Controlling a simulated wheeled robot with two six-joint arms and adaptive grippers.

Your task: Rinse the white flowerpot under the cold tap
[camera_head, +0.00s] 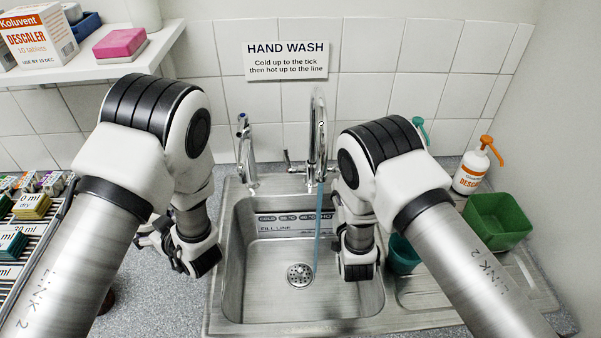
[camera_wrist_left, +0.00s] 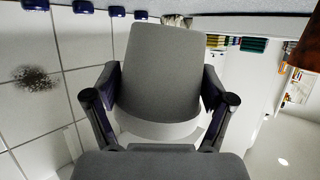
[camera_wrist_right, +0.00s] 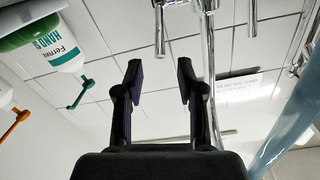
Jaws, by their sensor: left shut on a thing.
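My left gripper (camera_head: 178,254) is beside the sink's left edge. In the left wrist view its fingers (camera_wrist_left: 158,110) are shut on a tapered pot (camera_wrist_left: 165,70), grey in shade with a white lower part, apparently the white flowerpot. The pot is hidden in the head view. A tap with a blue mark (camera_head: 244,150) stands at the sink's back left. A tall spout (camera_head: 318,120) stands right of it, and a bluish water stream (camera_head: 317,235) falls below it into the sink. My right gripper (camera_head: 360,265) is over the sink's right side; its fingers (camera_wrist_right: 160,80) are open and empty.
The steel sink (camera_head: 232,300) has a drain (camera_head: 299,274). Right of it are a teal cup (camera_head: 403,255), a green tub (camera_head: 498,218) and a pump bottle (camera_head: 470,172). A rack of labelled boxes (camera_head: 28,225) stands left. A shelf (camera_head: 100,70) overhangs the left back.

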